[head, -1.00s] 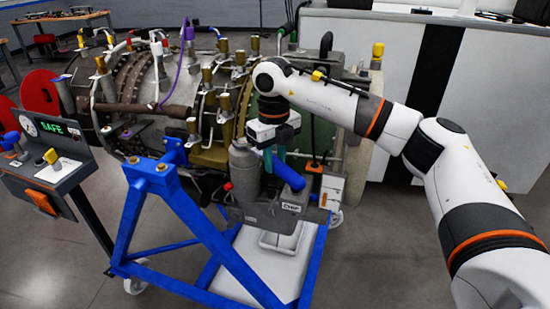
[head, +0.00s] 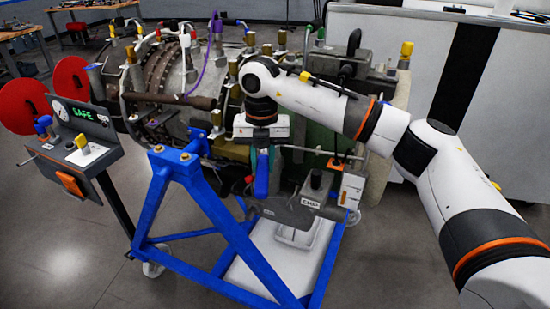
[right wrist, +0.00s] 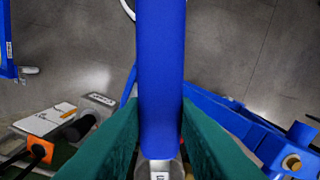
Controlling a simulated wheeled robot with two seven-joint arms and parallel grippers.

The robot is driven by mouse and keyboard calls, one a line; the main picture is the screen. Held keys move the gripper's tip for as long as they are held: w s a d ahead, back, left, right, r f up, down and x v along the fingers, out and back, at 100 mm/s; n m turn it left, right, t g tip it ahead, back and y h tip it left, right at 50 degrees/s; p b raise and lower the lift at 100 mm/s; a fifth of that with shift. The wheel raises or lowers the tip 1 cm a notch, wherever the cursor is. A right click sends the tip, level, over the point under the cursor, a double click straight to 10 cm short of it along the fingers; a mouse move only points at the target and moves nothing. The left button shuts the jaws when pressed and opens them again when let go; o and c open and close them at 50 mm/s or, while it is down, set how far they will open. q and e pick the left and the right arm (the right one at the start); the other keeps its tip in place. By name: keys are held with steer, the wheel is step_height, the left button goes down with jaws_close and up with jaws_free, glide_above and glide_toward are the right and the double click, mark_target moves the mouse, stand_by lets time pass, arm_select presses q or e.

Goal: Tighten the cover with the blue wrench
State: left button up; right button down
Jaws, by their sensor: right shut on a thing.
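My right gripper (head: 264,150) points down in front of the engine. It is shut on the blue wrench (head: 262,174), whose blue handle shows below the fingers. In the right wrist view the handle (right wrist: 162,70) runs between the green fingers (right wrist: 160,140), with a bit of its metal part at the bottom edge. The wrench's working end is not clear. A grey housing labelled CHIP (head: 295,208), with a dark round knob (head: 316,178) on top, sits right of and below the gripper. I cannot tell which part is the cover. My left gripper is not in view.
A blue frame stand (head: 180,170) stands in front of the turbine engine (head: 180,75), its beams close below the wrench. A console reading SAFE (head: 85,125) stands at the left. A white tray (head: 265,255) lies low inside the stand. Open floor is at front left.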

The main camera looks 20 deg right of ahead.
steer(key=shift+w+a+f+m, duration=0.15)
steer(key=shift+a+f+m, duration=0.05)
steer(key=shift+a+m, duration=0.2)
steer(key=shift+w+a+f+m, duration=0.2)
steer(key=shift+a+m, duration=0.1)
steer(key=shift+a, duration=0.2)
steer(key=shift+d+r, duration=0.1)
steer(key=shift+r, duration=0.25)
steer(key=r+p, duration=0.3)
steer(key=r, duration=0.2)
steer(key=shift+w+r, duration=0.1)
steer(key=shift+w, duration=0.1)
